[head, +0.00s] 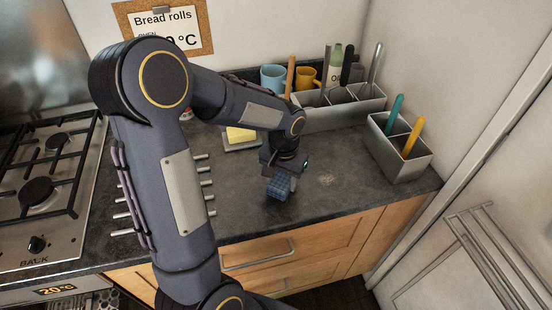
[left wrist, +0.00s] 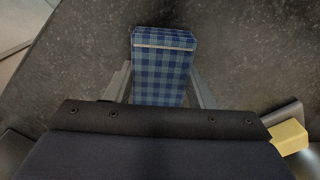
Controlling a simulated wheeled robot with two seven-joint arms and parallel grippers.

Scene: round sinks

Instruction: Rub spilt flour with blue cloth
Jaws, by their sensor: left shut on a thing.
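The blue checked cloth (head: 277,188) is folded into a pad and held between the fingers of my left gripper (head: 282,180), low over the dark counter. I cannot tell whether the cloth touches the counter. In the left wrist view the cloth (left wrist: 162,68) sits between the two fingers of the left gripper (left wrist: 162,88). My right gripper is not in view.
A grey holder (head: 335,117) with utensils and a smaller one (head: 400,160) stand at the back and right. Butter on a dish (head: 240,135) is behind the arm. A gas hob (head: 45,185) is at left.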

